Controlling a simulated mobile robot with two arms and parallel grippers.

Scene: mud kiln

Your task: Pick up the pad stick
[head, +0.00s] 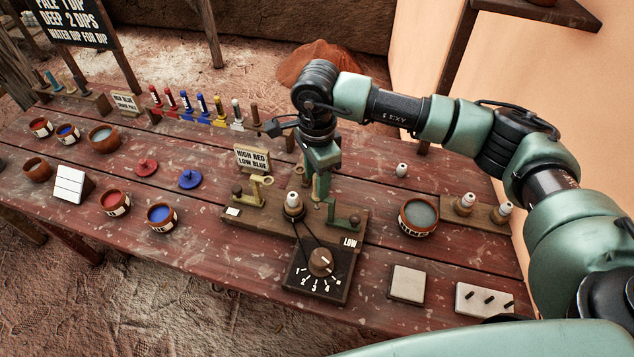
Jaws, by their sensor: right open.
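I cannot tell for sure which item is the pad stick. A small tan peg (317,205) shows right below my right gripper (318,193), on the wooden fixture board (262,238). The gripper points down over the board and is open; its arm comes in from the right. Its far finger and the gap between the fingers are mostly hidden. A white-topped cone piece (294,205) stands on the board just left of the gripper. Several coloured upright sticks (202,104) stand in a rack at the back. My left gripper is not in view.
A brass bracket (261,188) and a green bracket (344,214) flank the gripper. A dial box (319,271) is in front. Paint pots (115,203) and knobbed discs (190,179) are left.

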